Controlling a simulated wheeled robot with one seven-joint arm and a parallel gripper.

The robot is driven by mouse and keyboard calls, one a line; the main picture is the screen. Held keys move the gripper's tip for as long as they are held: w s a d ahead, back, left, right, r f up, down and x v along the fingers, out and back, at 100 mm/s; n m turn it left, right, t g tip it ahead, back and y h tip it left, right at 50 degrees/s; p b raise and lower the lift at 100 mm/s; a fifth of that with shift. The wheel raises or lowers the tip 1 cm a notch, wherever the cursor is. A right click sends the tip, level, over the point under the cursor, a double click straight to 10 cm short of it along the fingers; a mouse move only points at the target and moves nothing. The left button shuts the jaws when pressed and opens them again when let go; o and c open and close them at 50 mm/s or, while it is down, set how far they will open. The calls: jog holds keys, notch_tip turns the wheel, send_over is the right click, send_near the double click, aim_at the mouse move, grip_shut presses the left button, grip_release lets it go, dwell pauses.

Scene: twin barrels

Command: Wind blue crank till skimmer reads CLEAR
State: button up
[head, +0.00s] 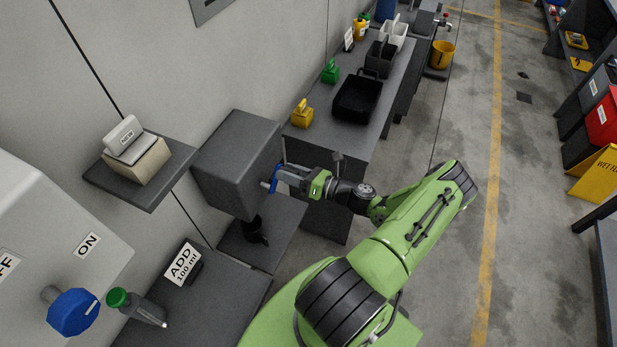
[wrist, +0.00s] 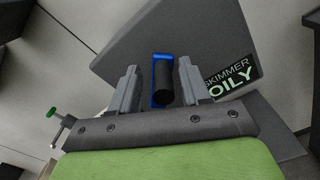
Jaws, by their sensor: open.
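The skimmer is a grey box (head: 237,165) on the wall side in the head view. In the wrist view its face (wrist: 215,45) fills the upper middle, and its label (wrist: 231,83) reads "SKIMMER OILY". The blue crank (head: 273,178) is on the side of the box facing my arm. In the wrist view the blue crank arm (wrist: 155,64) shows with a black cylindrical handle (wrist: 164,85) pointing toward the camera. My gripper (wrist: 155,88) is open, with one finger on each side of the handle. I cannot tell whether either finger touches it.
A blue knob (head: 74,312), a green-capped bottle (head: 140,306) and an "ADD 100 ml" sign (head: 184,264) are at lower left. A bench with a black tray (head: 357,97) stands beyond the skimmer. The floor (head: 450,270) right of my arm is clear.

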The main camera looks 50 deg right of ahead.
jog(key=b+v, duration=0.1)
jog(key=v, duration=1.3)
jog(key=shift+s+b, duration=0.25)
jog(key=shift+b, duration=0.1)
jog(key=shift+w, duration=0.1)
jog(key=w+a+r+n+g, duration=0.3)
jog(key=a+r+n+g, duration=0.4)
jog(key=n, duration=0.4)
jog(key=w+a+r+n+g, duration=0.35)
jog(key=a+n+g, duration=0.45)
jog(key=n, duration=0.3)
jog(key=s+a+r+n+t+h, duration=0.1)
jog(key=s+a+r+n+h, duration=0.2)
jog(key=s+a+r+n, duration=0.2)
jog(key=s+a+r+n+t+h, duration=0.2)
jog(key=s+a+r+n, duration=0.3)
jog(key=r+n, duration=0.5)
jog(key=shift+s+a+n+t+h, duration=0.15)
jog(key=shift+a+n+t+h, duration=0.15)
jog(key=shift+a+n+h, duration=0.25)
jog(key=shift+d, duration=0.1)
